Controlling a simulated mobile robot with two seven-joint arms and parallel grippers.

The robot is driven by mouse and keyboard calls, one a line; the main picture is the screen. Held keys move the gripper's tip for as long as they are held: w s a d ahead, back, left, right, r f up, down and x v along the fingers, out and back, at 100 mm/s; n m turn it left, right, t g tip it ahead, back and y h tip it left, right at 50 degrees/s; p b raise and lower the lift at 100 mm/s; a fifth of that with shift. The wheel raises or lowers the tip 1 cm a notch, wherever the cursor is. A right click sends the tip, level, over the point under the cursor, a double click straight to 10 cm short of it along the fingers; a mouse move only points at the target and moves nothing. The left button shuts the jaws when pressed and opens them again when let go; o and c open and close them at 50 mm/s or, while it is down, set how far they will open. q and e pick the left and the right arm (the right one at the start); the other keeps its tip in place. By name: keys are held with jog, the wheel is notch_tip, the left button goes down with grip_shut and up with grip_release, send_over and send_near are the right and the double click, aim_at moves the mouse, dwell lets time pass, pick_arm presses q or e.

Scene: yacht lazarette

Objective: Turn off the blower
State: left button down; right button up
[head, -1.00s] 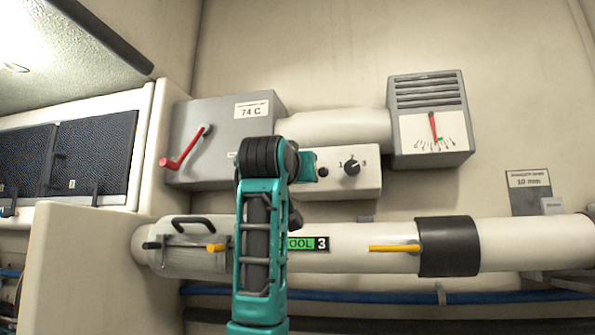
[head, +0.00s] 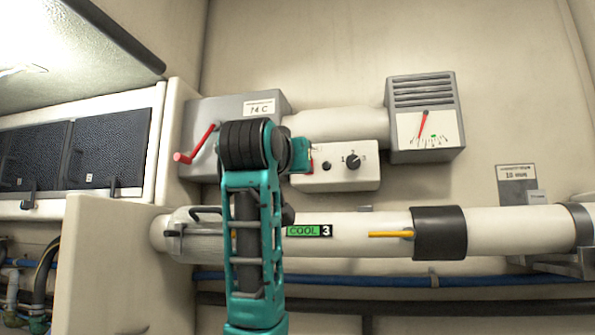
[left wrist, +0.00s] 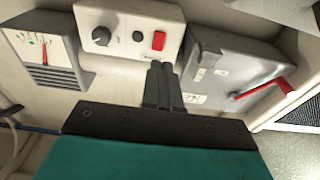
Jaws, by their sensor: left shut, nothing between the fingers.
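The white control box (head: 350,172) sits on the back wall with a black selector knob (head: 353,161) marked 1, 2, 3 and a small black button (head: 327,166). In the left wrist view its red rocker switch (left wrist: 158,41) shows clearly; I cannot tell which way it is set. My left gripper (left wrist: 160,66) is shut and empty, its fingertips at the lower edge of the box close to the red switch. I cannot tell if they touch. The grey gauge unit (head: 422,88) has a red needle left of its green mark. My right gripper is not in view.
A grey box (head: 232,105) labelled 74 C has a red crank lever (head: 195,145) at left. A white pipe (head: 360,222) with a black sleeve (head: 439,233), yellow handle (head: 390,234) and COOL 3 label runs below. Blue hoses run beneath. Upper wall is clear.

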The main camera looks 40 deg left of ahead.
pick_arm(q)
jog(key=shift+v, duration=1.75)
jog(key=shift+r, duration=0.1)
